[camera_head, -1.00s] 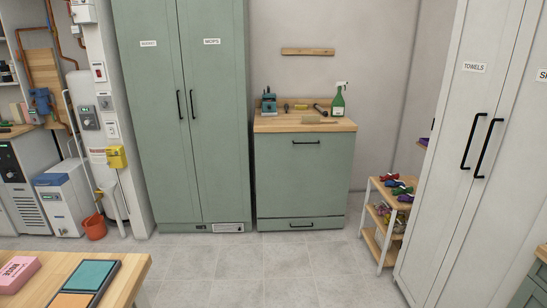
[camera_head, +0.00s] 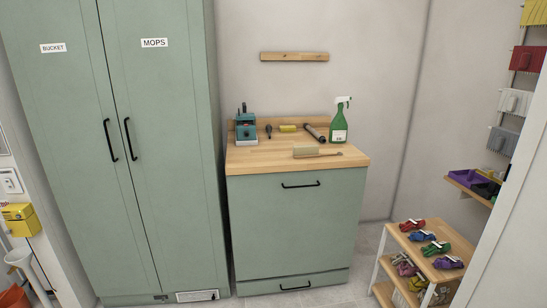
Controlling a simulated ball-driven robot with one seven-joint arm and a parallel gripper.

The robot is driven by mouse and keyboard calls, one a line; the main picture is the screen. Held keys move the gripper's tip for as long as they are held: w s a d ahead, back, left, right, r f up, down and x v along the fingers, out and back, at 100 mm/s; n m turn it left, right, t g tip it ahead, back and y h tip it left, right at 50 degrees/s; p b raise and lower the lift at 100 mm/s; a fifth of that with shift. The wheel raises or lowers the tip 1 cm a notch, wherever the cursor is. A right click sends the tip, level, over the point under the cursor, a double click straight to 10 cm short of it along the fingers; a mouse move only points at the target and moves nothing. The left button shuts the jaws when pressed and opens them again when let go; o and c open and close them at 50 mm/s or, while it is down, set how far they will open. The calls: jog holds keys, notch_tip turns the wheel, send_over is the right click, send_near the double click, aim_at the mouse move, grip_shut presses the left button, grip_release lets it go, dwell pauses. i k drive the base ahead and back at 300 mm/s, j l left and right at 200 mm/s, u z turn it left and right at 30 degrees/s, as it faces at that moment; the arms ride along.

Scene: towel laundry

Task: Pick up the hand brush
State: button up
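The hand brush (camera_head: 319,153) appears to be the light wooden brush with pale bristles and a thin handle pointing right. It lies near the front of the wooden countertop (camera_head: 260,158) on the green cabinet. My gripper is not in view.
A teal device (camera_head: 246,126), a dark small tool (camera_head: 268,131), a yellow item (camera_head: 288,128), a dark cylindrical tool (camera_head: 315,132) and a green spray bottle (camera_head: 340,121) stand or lie behind the brush. A tall green cabinet (camera_head: 165,160) is at left.

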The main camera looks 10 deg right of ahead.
aim_at(305, 150)
jog(key=i+u, duration=0.1)
jog(key=i, duration=0.85)
jog(key=i+l+u, duration=0.1)
jog(key=i, duration=0.8)
